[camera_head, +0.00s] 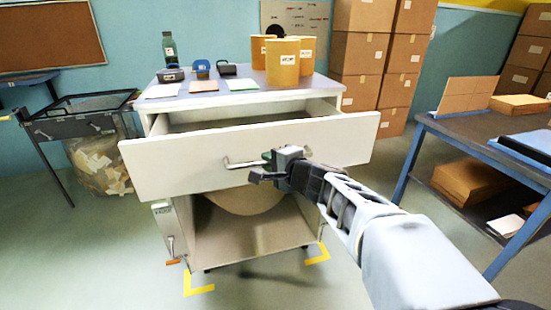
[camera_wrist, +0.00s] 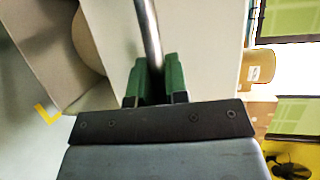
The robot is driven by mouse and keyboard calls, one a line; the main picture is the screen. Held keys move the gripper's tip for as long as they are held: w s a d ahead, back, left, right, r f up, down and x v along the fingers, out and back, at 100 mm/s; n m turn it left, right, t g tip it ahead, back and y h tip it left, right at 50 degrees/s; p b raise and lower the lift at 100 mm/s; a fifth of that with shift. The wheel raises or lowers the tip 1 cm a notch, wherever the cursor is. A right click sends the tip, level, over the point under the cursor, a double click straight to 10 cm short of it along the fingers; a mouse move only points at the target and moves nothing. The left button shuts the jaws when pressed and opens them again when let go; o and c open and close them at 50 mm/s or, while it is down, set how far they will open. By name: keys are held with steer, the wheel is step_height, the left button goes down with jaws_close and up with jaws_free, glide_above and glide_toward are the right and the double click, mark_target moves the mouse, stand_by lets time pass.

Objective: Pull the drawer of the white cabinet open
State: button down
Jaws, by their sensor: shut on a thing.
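The white cabinet (camera_head: 163,125) stands in the middle of the head view with a grey top. Its wide drawer (camera_head: 185,160) is pulled out toward me, and the open space behind its front panel shows. A metal bar handle (camera_head: 238,164) runs across the drawer front. My gripper (camera_head: 268,166) is shut on the handle near the middle of the panel. In the wrist view the green fingers (camera_wrist: 157,80) close around the metal bar (camera_wrist: 148,30). The drawer's inside is mostly hidden by its front panel.
A dark bench (camera_head: 450,130) is at right, a cart (camera_head: 80,118) at left. Stacked boxes (camera_head: 358,55) are behind. Floor in front shows yellow corner marks (camera_head: 200,290).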

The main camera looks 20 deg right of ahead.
steer(key=shift+s, duration=0.95)
steer(key=c, duration=1.1)
jaws_free()
